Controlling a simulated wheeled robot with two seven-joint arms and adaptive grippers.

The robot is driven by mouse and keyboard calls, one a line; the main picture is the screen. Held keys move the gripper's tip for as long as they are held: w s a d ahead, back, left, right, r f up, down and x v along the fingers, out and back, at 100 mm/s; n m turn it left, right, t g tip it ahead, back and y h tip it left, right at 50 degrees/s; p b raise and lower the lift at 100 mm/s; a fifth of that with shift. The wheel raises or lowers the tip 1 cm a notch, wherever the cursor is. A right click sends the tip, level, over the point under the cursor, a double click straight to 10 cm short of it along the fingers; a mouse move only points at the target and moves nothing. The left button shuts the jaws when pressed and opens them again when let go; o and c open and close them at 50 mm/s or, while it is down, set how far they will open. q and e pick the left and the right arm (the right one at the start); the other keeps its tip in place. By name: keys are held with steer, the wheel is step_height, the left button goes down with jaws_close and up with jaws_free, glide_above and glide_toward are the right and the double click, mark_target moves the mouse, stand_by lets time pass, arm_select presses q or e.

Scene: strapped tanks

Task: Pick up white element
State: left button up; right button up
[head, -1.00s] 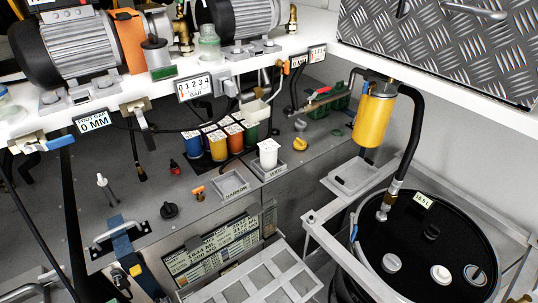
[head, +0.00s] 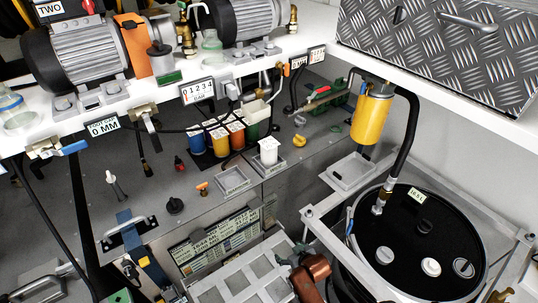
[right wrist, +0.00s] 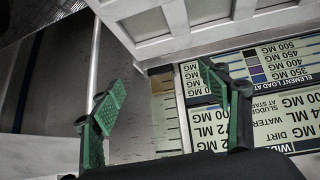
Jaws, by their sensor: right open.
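The white element is not seen in the right wrist view. I cannot make out my left gripper.
An empty square tray (head: 232,180) sits left of the white element. A black drum (head: 400,235) with a thick hose and a yellow filter (head: 371,118) stand to the right. A label board (head: 215,243) and a pale grid frame (head: 238,280) lie in front. A white shelf overhangs behind.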

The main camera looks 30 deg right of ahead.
mark_target(272, 160)
steer(key=w+d+r+t, duration=0.1)
steer(key=w+r+t, duration=0.2)
steer(key=w+r, duration=0.3)
steer(key=w+d+r+m+t+h, duration=0.1)
steer(key=w+r, duration=0.6)
steer(key=r, duration=0.7)
steer(key=w+d+r+m+t+h+p, duration=0.1)
steer(key=w+d+r+t, duration=0.2)
steer(key=r, duration=0.7)
steer(key=shift+w+t, duration=1.3)
steer(key=shift+w, duration=0.45)
steer(key=w+p, duration=0.1)
steer(key=w, duration=0.2)
steer(key=w+d+p, duration=0.1)
steer(key=w, duration=0.2)
steer(key=shift+w+d+f, duration=0.1)
steer(key=shift+w+d, duration=0.1)
steer(key=shift+w, duration=0.2)
steer(key=shift+w+d+f, duration=0.1)
steer(key=shift+w, duration=0.3)
steer(key=shift+s, duration=0.1)
steer(key=shift+c, duration=0.8)
steer(key=c, duration=1.4)
steer(key=shift+c, duration=0.6)
